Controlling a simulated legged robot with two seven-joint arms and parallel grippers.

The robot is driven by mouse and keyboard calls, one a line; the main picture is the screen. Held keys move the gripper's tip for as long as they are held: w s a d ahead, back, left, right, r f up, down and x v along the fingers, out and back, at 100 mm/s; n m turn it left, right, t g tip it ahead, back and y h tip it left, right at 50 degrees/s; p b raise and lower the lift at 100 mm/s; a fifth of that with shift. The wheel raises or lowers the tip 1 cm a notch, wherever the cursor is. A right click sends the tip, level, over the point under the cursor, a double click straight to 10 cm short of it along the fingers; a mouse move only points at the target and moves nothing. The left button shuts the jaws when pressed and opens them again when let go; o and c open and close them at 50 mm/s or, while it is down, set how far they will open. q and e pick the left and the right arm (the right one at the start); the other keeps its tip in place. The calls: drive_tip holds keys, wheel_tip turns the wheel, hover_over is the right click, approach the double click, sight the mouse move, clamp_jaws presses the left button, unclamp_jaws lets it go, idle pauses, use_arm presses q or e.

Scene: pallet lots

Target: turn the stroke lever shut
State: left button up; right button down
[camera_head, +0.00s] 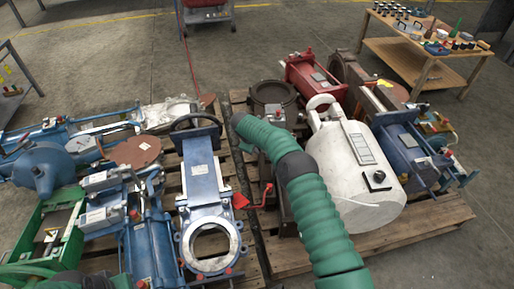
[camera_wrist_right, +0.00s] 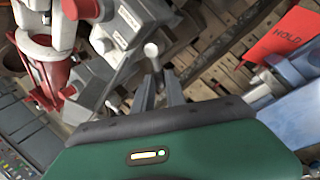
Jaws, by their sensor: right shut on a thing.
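In the right wrist view my right gripper (camera_wrist_right: 160,88) is shut on a slim grey lever. A pale round knob (camera_wrist_right: 151,50) stands out just past the fingertips; I take this to be the stroke lever. The fingers cover most of its shaft, so its angle is hard to tell.
A blue gate valve (camera_head: 202,180) stands left of my right arm. A red HOLD tag (camera_wrist_right: 290,38) hangs close by. A red crank handle (camera_head: 263,198) and a white cylinder (camera_head: 352,175) flank the arm. Pallets are crowded; the floor behind is mostly clear.

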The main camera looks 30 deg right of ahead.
drive_tip(key=shift+w+d+f+m+b, duration=0.1)
drive_tip(key=shift+w+f+m+b, duration=0.05)
drive_tip(key=shift+m+b, duration=0.2)
drive_tip(key=shift+w+d+f+m+g+b, duration=0.1)
drive_tip(key=shift+d+f+m+g+b, duration=0.2)
drive_tip(key=shift+b, duration=0.8)
drive_tip(key=shift+a+r+b, duration=0.15)
drive_tip(key=shift+r+b, duration=0.15)
drive_tip(key=shift+r, duration=0.2)
drive_tip(key=c, duration=1.4)
unclamp_jaws()
drive_tip(key=shift+o, duration=0.2)
